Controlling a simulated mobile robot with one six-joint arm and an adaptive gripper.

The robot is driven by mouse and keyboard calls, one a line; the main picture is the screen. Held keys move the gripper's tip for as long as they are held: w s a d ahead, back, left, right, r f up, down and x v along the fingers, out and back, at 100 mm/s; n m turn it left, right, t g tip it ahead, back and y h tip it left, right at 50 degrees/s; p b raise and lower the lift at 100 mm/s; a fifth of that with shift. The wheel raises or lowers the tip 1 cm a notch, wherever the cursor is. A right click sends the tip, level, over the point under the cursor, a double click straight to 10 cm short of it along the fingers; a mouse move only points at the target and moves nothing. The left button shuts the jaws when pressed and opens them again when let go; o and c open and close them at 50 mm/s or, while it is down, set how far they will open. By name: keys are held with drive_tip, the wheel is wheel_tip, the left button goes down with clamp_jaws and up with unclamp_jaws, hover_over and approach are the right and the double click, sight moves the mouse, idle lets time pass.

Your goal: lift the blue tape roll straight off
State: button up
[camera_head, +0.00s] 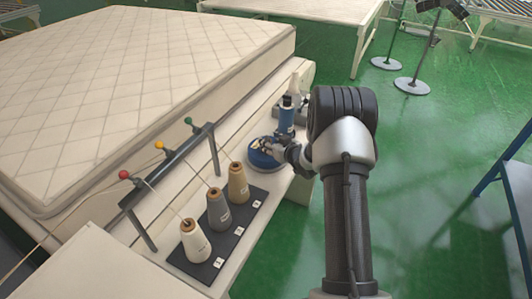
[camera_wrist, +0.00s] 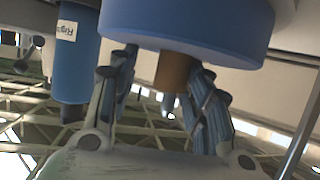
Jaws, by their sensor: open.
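The blue tape roll (camera_head: 262,158) lies flat on the narrow pale bench, partly hidden under my gripper in the head view. In the wrist view, which looks upside down, the blue roll (camera_wrist: 187,27) fills the top. A brown core (camera_wrist: 176,72) projects from its middle. My gripper (camera_wrist: 165,68) is open, with one finger on each side of this core and the tips close to the roll's face. I cannot tell whether either finger touches. In the head view my gripper (camera_head: 276,147) is over the roll, small and partly blurred into it.
A blue labelled cylinder (camera_head: 286,118) stands just behind the roll; it also shows in the wrist view (camera_wrist: 77,55). A white cone (camera_head: 294,84) is farther back. Several thread cones on a dark mat (camera_head: 235,232) and a thread stand (camera_head: 170,175) are nearer. A mattress (camera_head: 120,90) lies left.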

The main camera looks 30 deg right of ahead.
drive_tip(key=shift+s+d+h, duration=0.1)
drive_tip(key=shift+d+h, duration=0.2)
drive_tip(key=shift+d, duration=0.2)
clamp_jaws()
drive_tip(key=shift+r, duration=0.2)
drive_tip(key=shift+w+r, duration=0.2)
drive_tip(key=shift+r, duration=0.4)
wheel_tip(320, 180, up, 18)
drive_tip(key=p, duration=0.6)
drive_tip(key=shift+d, duration=0.2)
drive_tip(key=shift+a, duration=0.1)
